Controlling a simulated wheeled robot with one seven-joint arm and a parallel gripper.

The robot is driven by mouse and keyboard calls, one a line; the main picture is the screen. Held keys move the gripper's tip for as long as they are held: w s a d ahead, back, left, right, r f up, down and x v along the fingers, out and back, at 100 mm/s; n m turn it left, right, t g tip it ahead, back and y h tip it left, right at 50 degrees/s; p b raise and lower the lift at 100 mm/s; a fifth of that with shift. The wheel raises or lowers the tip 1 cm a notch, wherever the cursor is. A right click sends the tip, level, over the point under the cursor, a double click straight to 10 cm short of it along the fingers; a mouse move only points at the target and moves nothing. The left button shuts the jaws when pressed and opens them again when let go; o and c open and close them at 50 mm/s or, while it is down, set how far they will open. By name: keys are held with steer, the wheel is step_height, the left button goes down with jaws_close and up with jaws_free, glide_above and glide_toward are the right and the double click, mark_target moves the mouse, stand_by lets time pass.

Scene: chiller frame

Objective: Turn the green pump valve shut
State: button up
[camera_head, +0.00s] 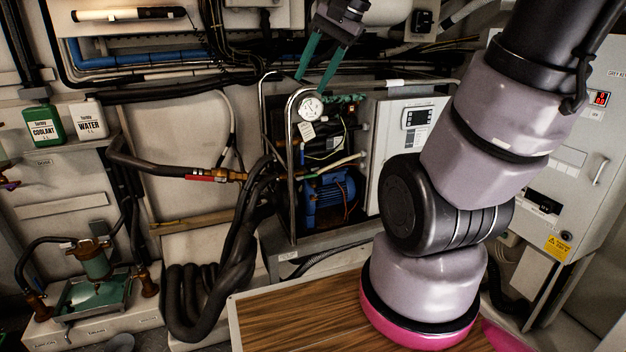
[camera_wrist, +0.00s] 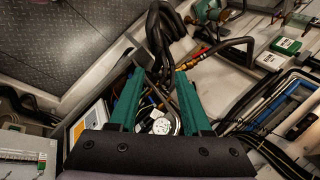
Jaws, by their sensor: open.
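My gripper (camera_head: 311,84) is open and empty, with its two green fingers pointing down above the chiller frame. It also shows in the wrist view (camera_wrist: 160,73), where the fingers stand apart on either side of the frame. A small teal-green part (camera_head: 345,98) shows just right of the pressure gauge (camera_head: 311,107); it may be the green pump valve, but I cannot tell for sure. The fingers are apart from it, a little above and to the left. The gauge lies between the fingers in the wrist view (camera_wrist: 162,126). No valve handle is clear there.
A bent metal tube frame (camera_head: 291,150) surrounds the blue pump motor (camera_head: 329,196). A white control box (camera_head: 407,140) stands to its right. Thick black hoses (camera_head: 240,240) hang at its left. Cables crowd the wall behind.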

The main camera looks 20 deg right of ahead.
mark_target(308, 177)
steer(key=w+d+f+m+y, duration=0.2)
steer(key=w+f+m+y, duration=0.3)
steer(key=w+f+m, duration=0.7)
steer(key=w+d+f+m+y, duration=0.1)
steer(key=w+f+m+y, duration=0.55)
steer(key=w, duration=0.95)
steer(key=w+d+f+m+t+h, duration=0.2)
steer(key=d+f+m+t, duration=0.4)
steer(key=f, duration=0.4)
steer(key=w+d+f+m+t+h, duration=0.25)
steer(key=d+f+m, duration=0.25)
steer(key=f+m, duration=0.45)
steer(key=w+d+f+m+t+h, duration=0.2)
steer(key=d+f+m+t, duration=0.35)
steer(key=f, duration=0.55)
steer(key=x, duration=1)
steer(key=shift+m, duration=0.45)
steer(key=shift+w, duration=0.1)
steer(key=shift+c, duration=0.2)
jaws_close()
